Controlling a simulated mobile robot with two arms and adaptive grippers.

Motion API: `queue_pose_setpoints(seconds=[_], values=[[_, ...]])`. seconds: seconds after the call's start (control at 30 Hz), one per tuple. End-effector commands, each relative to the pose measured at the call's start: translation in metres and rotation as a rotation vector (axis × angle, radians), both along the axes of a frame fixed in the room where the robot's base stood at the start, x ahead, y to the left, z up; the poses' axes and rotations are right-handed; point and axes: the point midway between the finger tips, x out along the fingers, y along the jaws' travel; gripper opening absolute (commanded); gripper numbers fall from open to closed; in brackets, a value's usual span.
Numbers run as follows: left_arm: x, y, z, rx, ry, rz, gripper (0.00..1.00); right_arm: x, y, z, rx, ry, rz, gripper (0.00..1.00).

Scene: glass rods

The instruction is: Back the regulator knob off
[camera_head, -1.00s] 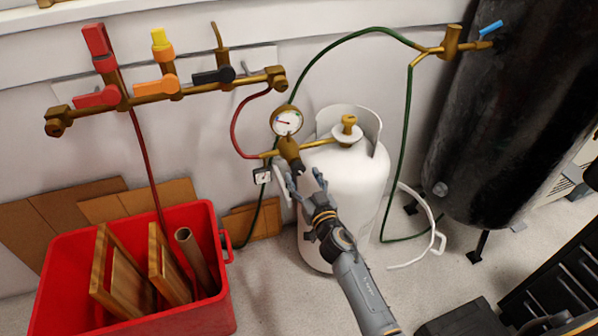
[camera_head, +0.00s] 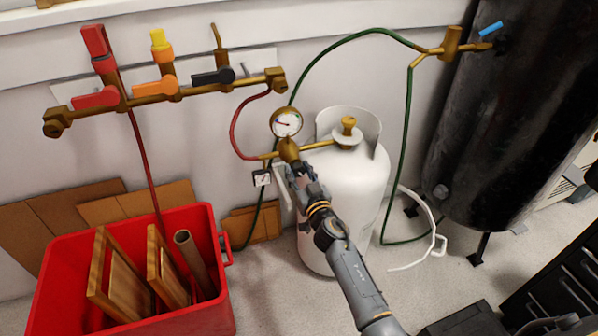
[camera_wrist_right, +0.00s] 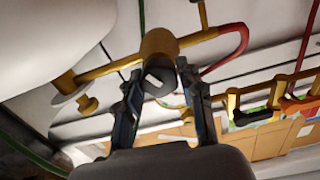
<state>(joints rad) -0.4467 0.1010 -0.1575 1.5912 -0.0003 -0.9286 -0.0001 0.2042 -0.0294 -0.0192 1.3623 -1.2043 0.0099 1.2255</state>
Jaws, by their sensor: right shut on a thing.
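The brass regulator (camera_head: 289,149) sits below a round pressure gauge (camera_head: 286,122) beside the white gas cylinder (camera_head: 345,200). My right gripper (camera_head: 296,168) reaches up to the regulator's lower front end. In the right wrist view the regulator body (camera_wrist_right: 158,48) is above the fingers, and its knob (camera_wrist_right: 160,80), dark with a pale mark on its end face, sits between the two fingertips. My right gripper (camera_wrist_right: 160,85) is shut on the knob there. In the head view the fingers and arm hide most of the knob. My left gripper is not in view.
A small square gauge (camera_head: 262,178) hangs just left of the gripper. A red hose (camera_head: 233,130) and green hose (camera_head: 345,35) run from the regulator area. A red crate (camera_head: 215,265) with wooden pieces stands at left, a dark tank (camera_head: 490,120) at right.

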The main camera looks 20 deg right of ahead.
Motion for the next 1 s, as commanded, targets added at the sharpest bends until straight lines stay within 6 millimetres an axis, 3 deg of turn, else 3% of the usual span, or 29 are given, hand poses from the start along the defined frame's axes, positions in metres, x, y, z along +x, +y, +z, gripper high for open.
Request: queue_pose_setpoints(seconds=[0.37,1.0], values=[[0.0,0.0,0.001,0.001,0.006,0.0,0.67,0.0,0.0,0.0,-0.106,-0.004,0.0,0.07],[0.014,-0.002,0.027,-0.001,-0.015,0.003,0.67,0.0,0.002,-0.001,-0.672,-0.024,0.001,0.07]])
